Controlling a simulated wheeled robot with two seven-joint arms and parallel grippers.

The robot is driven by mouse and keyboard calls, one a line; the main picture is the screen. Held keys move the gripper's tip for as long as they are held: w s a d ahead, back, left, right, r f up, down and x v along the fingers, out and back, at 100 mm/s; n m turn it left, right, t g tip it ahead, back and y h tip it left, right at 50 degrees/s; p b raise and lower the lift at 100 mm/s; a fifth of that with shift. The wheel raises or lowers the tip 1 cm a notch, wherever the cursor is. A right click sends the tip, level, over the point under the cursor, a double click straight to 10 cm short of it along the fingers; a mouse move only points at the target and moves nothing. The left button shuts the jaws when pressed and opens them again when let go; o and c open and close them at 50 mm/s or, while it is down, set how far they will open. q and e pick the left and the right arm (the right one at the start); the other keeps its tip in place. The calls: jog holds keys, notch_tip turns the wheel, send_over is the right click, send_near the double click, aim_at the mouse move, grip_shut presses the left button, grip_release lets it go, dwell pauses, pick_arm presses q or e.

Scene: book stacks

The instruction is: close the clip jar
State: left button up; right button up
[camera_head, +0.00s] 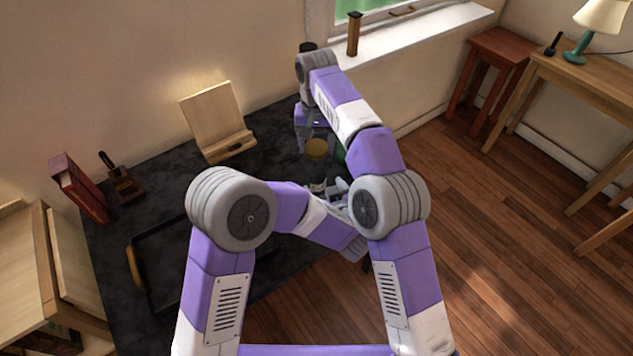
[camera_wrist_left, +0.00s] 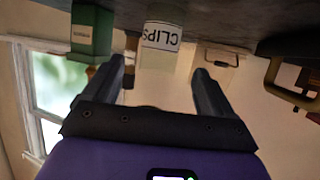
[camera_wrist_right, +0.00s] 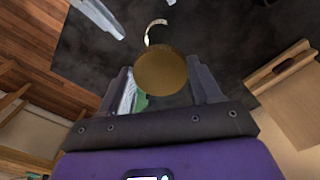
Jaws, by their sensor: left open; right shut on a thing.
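The clear clip jar (camera_wrist_left: 157,62) has a white label reading CLIPS, upside down in the left wrist view. In the head view a small pale part of the jar (camera_head: 318,187) shows, mostly hidden by my arms. Its curved rim (camera_wrist_right: 154,24) shows beyond the lid in the right wrist view. The round gold lid (camera_wrist_right: 161,71) is between my right gripper's fingers (camera_wrist_right: 161,83), which are shut on it. The lid also shows in the head view (camera_head: 316,149), apart from the jar. My left gripper (camera_wrist_left: 157,72) is open, its fingers spread toward the jar.
A green container (camera_wrist_left: 91,34) stands close to the jar. A pale wooden stand (camera_head: 215,115), a dark holder (camera_head: 122,180), a red book (camera_head: 78,186) and a black tray (camera_head: 165,285) are on the dark table (camera_head: 165,170). A windowsill (camera_head: 425,32) is behind.

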pick_arm(q)
jog(key=x, duration=0.7)
jog(key=shift+w+f, duration=0.2)
jog(key=shift+w, duration=0.1)
jog(key=c, duration=1.5)
pick_arm(e)
send_over(316, 164)
jog(key=s, duration=0.3)
jog(key=shift+w+f, duration=0.15)
jog(key=shift+f, duration=2.35)
jog(key=shift+f, duration=0.1)
jog(key=shift+f, duration=0.8)
jog(key=shift+f, duration=0.35)
